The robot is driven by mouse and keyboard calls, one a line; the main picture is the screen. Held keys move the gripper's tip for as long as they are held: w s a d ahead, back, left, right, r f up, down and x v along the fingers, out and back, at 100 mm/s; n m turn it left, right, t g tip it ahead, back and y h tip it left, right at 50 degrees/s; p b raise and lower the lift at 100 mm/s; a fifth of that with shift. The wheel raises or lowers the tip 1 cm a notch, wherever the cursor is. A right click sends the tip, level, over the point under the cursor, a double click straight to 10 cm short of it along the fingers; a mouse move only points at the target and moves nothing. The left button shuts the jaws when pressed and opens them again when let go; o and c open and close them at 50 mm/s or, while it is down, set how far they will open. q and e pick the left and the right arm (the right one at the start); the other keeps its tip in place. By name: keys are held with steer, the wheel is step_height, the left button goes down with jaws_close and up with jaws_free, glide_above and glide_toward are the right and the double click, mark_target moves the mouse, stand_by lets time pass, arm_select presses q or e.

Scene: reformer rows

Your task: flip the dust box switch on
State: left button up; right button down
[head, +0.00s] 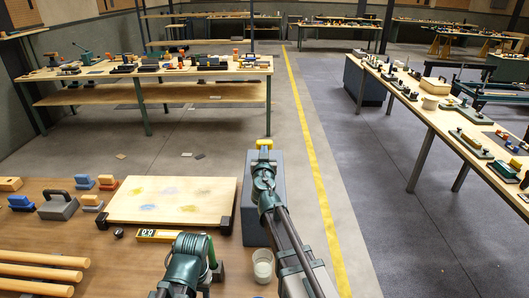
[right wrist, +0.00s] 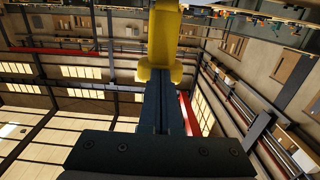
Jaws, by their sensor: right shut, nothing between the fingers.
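A grey-blue box (head: 252,222), which may be the dust box, stands at the right edge of the near table, partly hidden by my right arm. My right gripper (head: 263,151) is at the far top end of this box, its fingers pointing away from me. In the right wrist view its dark fingers (right wrist: 161,110) are shut and empty. A yellow part (right wrist: 160,62) shows just at the fingertips; it also shows in the head view (head: 264,143). I cannot tell whether it is a switch or whether the fingers touch it. My left arm shows at the bottom; its fingers do not.
The near table holds a pale board (head: 170,200), a yellow level (head: 160,236), wooden rods (head: 40,272), a grey block with a handle (head: 58,206) and a white cup (head: 263,266). Benches with tools stand behind and right. Floor beside the yellow line (head: 318,180) is clear.

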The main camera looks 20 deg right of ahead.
mark_target(264, 143)
arm_select(q)
steer(key=shift+r, duration=0.1)
arm_select(e)
steer(key=shift+w+r, duration=0.1)
steer(key=shift+w, duration=0.05)
arm_select(q)
steer(key=shift+r+p, duration=0.35)
steer(key=shift+p, duration=0.05)
arm_select(e)
steer(key=shift+r+x, duration=0.2)
steer(key=shift+x, duration=1.05)
steer(key=shift+r+x, duration=0.2)
steer(key=shift+x, duration=1.05)
